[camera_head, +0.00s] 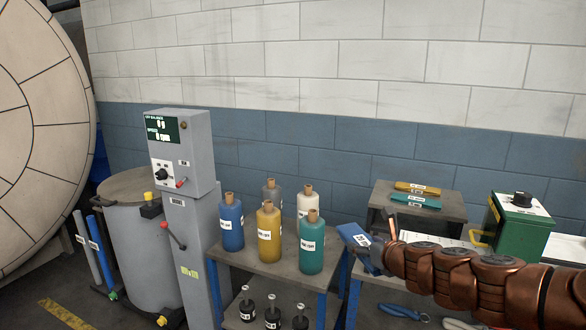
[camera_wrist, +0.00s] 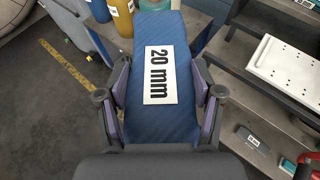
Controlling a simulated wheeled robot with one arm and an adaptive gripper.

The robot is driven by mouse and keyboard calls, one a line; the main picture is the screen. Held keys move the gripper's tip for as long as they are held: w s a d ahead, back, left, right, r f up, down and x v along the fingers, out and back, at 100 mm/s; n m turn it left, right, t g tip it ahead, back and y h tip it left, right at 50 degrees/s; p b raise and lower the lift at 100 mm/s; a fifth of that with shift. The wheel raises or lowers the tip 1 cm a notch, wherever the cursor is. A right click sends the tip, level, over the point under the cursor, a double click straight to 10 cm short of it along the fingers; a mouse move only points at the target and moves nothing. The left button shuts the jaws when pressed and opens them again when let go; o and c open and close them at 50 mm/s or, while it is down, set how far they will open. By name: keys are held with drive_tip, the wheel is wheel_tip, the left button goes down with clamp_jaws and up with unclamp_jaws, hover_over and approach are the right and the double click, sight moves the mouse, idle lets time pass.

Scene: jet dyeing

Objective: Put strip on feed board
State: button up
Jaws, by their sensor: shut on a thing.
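My gripper (camera_wrist: 160,112) is shut on a blue strip (camera_wrist: 158,32) with a white "20 mm" label, its fingers at the strip's two sides. In the head view the blue strip (camera_head: 351,235) is held near the right end of the bottle table, and my gripper (camera_head: 376,254) is partly hidden. A white board with small holes, which looks like the feed board (camera_wrist: 283,78), lies to the right of the strip in the wrist view, apart from it. In the head view the white board (camera_head: 415,237) is partly hidden behind my arm.
Several coloured bottles (camera_head: 269,232) stand on a table left of the strip. A grey stand (camera_head: 388,212) holds a yellow strip (camera_head: 418,188) and a teal strip (camera_head: 415,202). A green box with a black knob (camera_head: 520,228) stands at the right. Dark bottles (camera_head: 272,318) stand below.

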drive_tip(key=shift+w+a+f+m+h, duration=0.15)
drive_tip(key=shift+w+m+h, duration=0.1)
drive_tip(key=shift+m+h, duration=0.25)
drive_tip(key=shift+w+a+f+m+h, duration=0.1)
drive_tip(key=shift+w+m+h, duration=0.15)
drive_tip(key=shift+m+h, duration=0.25)
drive_tip(key=shift+w+f+m+t+h, duration=0.1)
drive_tip(key=shift+m+t+h, duration=0.2)
drive_tip(key=shift+m+h, duration=1.2)
drive_tip(key=shift+h, duration=0.4)
drive_tip(key=shift+s+d+r+m+g+h, duration=0.2)
drive_tip(key=shift+s+r+m+h, duration=0.1)
drive_tip(key=shift+m+h, duration=0.2)
drive_tip(key=shift+s+d+r+m+g+h, duration=0.1)
drive_tip(key=shift+s+r+m+g+h, duration=0.1)
drive_tip(key=shift+s+m+h, duration=0.3)
drive_tip(key=shift+w, duration=0.2)
